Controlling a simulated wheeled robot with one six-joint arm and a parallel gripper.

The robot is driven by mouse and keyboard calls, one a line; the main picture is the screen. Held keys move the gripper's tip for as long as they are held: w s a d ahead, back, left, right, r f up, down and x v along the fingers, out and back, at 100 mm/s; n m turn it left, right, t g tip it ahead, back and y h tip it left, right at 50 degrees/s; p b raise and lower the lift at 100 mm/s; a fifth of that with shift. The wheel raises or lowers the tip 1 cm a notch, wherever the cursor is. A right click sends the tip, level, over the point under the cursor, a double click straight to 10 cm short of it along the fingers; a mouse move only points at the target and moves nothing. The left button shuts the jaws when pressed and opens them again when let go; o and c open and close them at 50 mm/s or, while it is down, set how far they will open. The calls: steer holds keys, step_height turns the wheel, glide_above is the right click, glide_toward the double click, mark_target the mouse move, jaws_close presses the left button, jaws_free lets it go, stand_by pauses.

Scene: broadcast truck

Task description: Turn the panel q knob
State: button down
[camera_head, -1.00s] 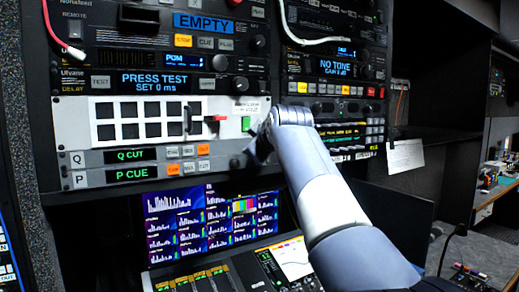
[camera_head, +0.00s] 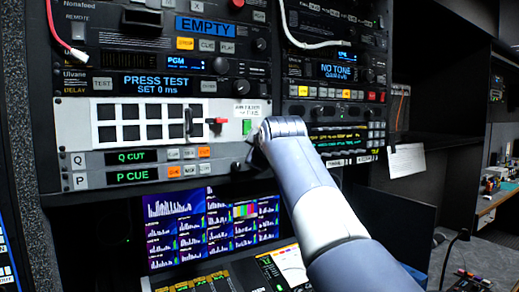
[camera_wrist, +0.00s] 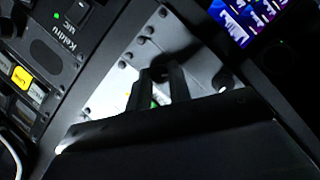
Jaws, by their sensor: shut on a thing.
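My gripper (camera_head: 250,153) is at the right end of these strips, and my wrist hides the Q knob's place in the head view. In the wrist view my gripper (camera_wrist: 161,76) has its two dark fingers close together against the pale panel, shut on the Q knob, which is mostly hidden between them. A dark round knob (camera_wrist: 222,80) stands free to the right of the fingers.
A white button plate (camera_head: 147,123) with a red lever (camera_head: 217,121) and a green button (camera_head: 247,127) is just above. Screens (camera_head: 212,230) are below. A white cable (camera_head: 315,43) and a red cable (camera_head: 52,25) hang on the rack. Dark shelving is at right.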

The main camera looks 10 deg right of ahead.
steer(key=c, duration=1.3)
jaws_free()
steer(key=shift+f, duration=0.1)
steer(key=b+v, duration=0.2)
steer(key=v, duration=0.8)
steer(key=shift+s+b, duration=0.35)
steer(key=shift+s, duration=0.05)
steer(key=shift+w, duration=0.1)
steer(key=p+x, duration=0.2)
steer(key=x, duration=0.8)
steer(key=shift+w+p, duration=0.3)
steer(key=shift+p, duration=0.1)
